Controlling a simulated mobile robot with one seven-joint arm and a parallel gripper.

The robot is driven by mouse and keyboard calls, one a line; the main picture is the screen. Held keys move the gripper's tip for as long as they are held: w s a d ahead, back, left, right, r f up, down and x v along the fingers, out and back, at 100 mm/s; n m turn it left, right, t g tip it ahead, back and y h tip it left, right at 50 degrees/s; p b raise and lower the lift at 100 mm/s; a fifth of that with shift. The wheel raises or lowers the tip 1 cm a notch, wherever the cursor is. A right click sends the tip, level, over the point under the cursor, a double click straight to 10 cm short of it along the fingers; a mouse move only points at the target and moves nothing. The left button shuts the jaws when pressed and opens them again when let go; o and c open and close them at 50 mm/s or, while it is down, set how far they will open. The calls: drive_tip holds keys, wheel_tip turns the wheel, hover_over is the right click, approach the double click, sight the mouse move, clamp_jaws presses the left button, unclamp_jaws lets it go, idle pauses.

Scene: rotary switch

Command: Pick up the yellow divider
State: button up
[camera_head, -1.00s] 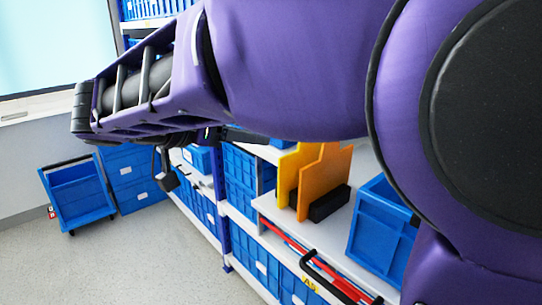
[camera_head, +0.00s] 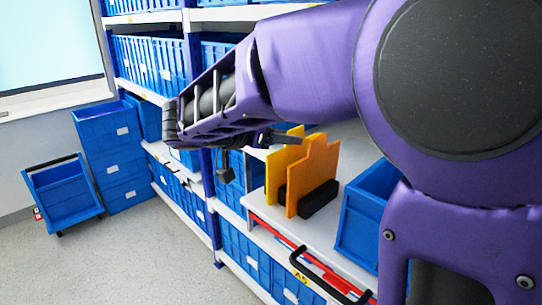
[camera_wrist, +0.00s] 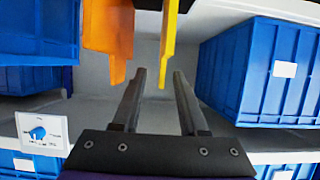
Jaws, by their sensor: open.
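The yellow divider (camera_head: 274,172) stands upright on the shelf, partly hidden behind an orange divider (camera_head: 314,168) in the head view. In the wrist view the yellow divider (camera_wrist: 168,42) is seen edge-on as a narrow strip, right of the orange divider (camera_wrist: 108,38). My gripper (camera_wrist: 159,74) is open and empty. Its fingertips lie on either side of the strip's lower end in the picture. Whether the strip is between them in depth, I cannot tell. In the head view my gripper (camera_head: 284,138) shows only in part, close above the yellow divider.
Black holders (camera_head: 318,199) stand at the dividers' base. A blue bin (camera_head: 366,212) stands right of them on the white shelf. In the wrist view a blue bin (camera_wrist: 262,70) is at the right. A cart handle (camera_head: 325,280) is in front of the shelf.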

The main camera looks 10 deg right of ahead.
drive_tip(key=x, duration=0.4)
drive_tip(key=shift+w+r, duration=0.1)
drive_tip(key=shift+w, duration=0.1)
clamp_jaws()
idle(1.2)
